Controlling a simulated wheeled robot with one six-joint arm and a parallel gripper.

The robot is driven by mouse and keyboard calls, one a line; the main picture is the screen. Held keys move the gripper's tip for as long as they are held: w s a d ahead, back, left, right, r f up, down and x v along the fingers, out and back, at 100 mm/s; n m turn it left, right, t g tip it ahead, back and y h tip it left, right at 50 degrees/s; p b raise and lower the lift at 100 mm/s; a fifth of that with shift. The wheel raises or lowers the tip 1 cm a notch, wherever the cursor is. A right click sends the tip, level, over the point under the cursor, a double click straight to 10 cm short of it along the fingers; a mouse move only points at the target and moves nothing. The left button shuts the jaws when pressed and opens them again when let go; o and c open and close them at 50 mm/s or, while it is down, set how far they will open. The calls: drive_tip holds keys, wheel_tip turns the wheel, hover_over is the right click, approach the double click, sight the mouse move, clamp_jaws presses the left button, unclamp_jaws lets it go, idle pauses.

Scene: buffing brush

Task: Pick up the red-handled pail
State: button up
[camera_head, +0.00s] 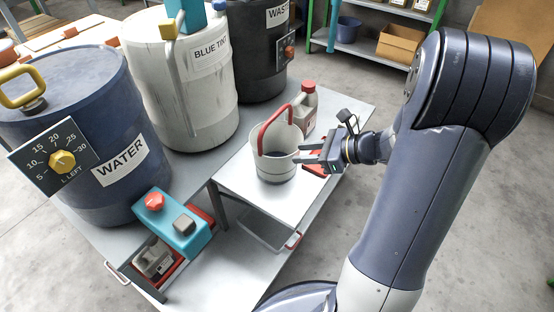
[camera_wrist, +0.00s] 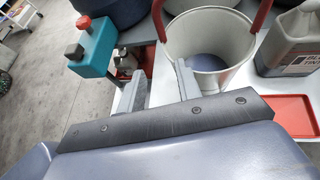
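The red-handled pail (camera_head: 275,166) is whitish and open-topped, standing upright on the light table beside the blue-tint tank. Its red handle (camera_head: 264,128) stands raised above the rim. My gripper (camera_head: 308,154) is at the pail's right side in the head view, its fingers parted and pointing at the pail's upper wall. In the wrist view the pail (camera_wrist: 228,75) is ahead and right of centre. The gripper (camera_wrist: 158,80) is open with nothing between its fingers. Its right finger overlaps the pail's near wall; I cannot tell if they touch. The left finger lies left of the pail.
A grey bottle with a red cap (camera_head: 306,107) stands close behind the pail, near a red tray (camera_wrist: 288,115). Big tanks marked WATER (camera_head: 75,130), BLUE TINT (camera_head: 190,75) and WASTE (camera_head: 262,40) line the left. A teal box (camera_head: 172,224) with a red knob is at the front.

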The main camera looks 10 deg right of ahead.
sight(267, 156)
drive_tip(key=b+x, duration=0.1)
drive_tip(key=x, duration=0.2)
drive_tip(key=b+x, duration=0.1)
drive_tip(key=x, duration=0.3)
drive_tip(key=d+f+b+x, duration=0.1)
drive_tip(key=x, duration=0.3)
drive_tip(key=shift+w+b, duration=0.2)
drive_tip(key=shift+b, duration=0.1)
clamp_jaws()
idle(1.1)
